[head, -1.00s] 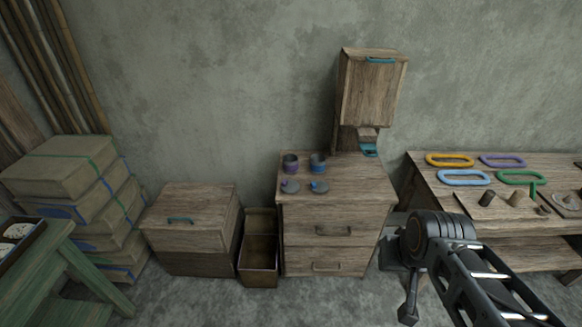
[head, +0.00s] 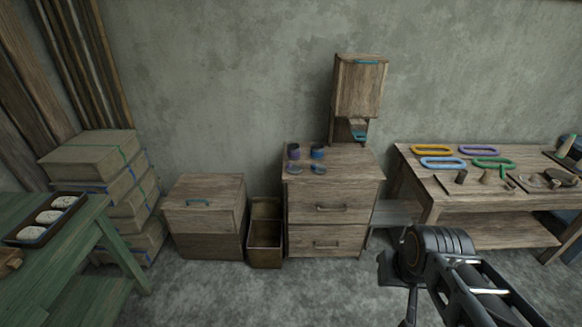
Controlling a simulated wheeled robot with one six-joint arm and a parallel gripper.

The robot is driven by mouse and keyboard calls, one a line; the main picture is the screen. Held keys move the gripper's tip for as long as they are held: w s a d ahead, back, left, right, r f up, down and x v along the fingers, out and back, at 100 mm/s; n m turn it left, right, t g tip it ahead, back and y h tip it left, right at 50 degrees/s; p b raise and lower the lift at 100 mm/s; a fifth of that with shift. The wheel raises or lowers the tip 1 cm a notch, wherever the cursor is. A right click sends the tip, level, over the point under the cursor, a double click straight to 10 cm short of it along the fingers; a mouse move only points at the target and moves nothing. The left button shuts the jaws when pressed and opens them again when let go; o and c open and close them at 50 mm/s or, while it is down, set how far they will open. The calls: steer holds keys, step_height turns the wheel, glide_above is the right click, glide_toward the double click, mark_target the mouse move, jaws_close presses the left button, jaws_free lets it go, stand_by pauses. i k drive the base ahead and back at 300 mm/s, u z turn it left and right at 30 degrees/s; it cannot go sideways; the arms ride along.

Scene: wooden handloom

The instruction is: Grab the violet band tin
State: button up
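The violet band tin (head: 293,152) is a small dark cup with a violet band. It stands upright on top of the wooden drawer cabinet (head: 350,165), at its left back. A similar tin with a blue band (head: 317,153) stands just to its right. Two small flat round pieces, like lids, lie in front of the tins, a violet one (head: 294,169) and a blue-grey one (head: 319,170). My arm shows at the lower right, well apart from the tins. No gripper fingers can be made out.
A wooden dispenser-like box (head: 358,90) is on the wall above the cabinet. A lidded chest (head: 205,225) and an open narrow bin (head: 264,245) stand left of it. A bench (head: 470,205) with coloured rings is at right, a green table (head: 75,245) at left. Floor in front is clear.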

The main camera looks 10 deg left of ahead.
mark_target(294, 152)
steer(key=z, duration=0.1)
steer(key=i, duration=1.45)
steer(key=u, duration=1.4)
steer(key=i, duration=0.85)
steer(key=u, duration=0.65)
